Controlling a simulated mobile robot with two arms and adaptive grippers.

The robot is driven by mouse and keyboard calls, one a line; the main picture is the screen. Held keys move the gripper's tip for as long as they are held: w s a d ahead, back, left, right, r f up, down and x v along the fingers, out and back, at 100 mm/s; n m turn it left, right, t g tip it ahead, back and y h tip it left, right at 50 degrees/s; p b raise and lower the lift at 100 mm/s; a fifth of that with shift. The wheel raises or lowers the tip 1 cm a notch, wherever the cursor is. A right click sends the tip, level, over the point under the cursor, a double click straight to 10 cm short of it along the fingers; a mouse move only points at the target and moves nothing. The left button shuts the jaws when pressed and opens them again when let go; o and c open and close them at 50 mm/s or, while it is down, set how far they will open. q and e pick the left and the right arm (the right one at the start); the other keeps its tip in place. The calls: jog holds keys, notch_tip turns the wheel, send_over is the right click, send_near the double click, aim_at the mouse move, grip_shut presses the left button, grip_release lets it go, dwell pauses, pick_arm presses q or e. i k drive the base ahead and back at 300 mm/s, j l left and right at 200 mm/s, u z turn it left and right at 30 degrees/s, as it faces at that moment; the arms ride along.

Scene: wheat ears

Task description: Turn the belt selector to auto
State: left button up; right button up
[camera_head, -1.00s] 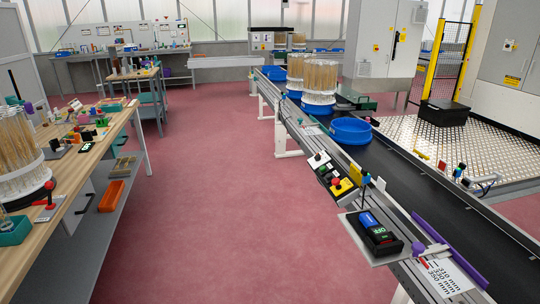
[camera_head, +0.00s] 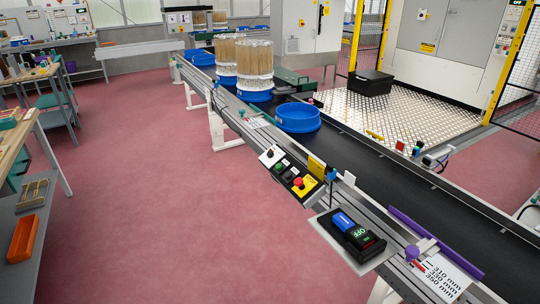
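A small control box (camera_head: 288,172) is mounted on the near side rail of the conveyor. A red mushroom button (camera_head: 298,183) on a yellow plate sits at its near end. A pale plate with a dark knob (camera_head: 270,154), which looks like a selector, sits at its far end. Small dark and green buttons (camera_head: 282,168) lie between them. The knob's setting and any label are too small to read. Nearer stands a black unit (camera_head: 358,234) with a blue part and a green-lit display that seems to read OFF. Neither of my grippers is in view.
The black conveyor belt (camera_head: 395,184) runs diagonally, carrying blue trays (camera_head: 298,117) and wheat-ear bundles (camera_head: 254,58). A workbench (camera_head: 28,135) stands at left. The red floor (camera_head: 150,200) between is clear.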

aim_at(270, 154)
jog(key=i+j+z, duration=0.15)
jog(key=i+j, duration=0.3)
jog(key=i+j+z, duration=0.15)
jog(key=i+j, duration=0.35)
jog(key=i+j+z, duration=0.15)
jog(key=i+j, duration=0.4)
jog(key=i+j+z, duration=0.15)
jog(key=i+j, duration=0.25)
jog(key=j, duration=0.2)
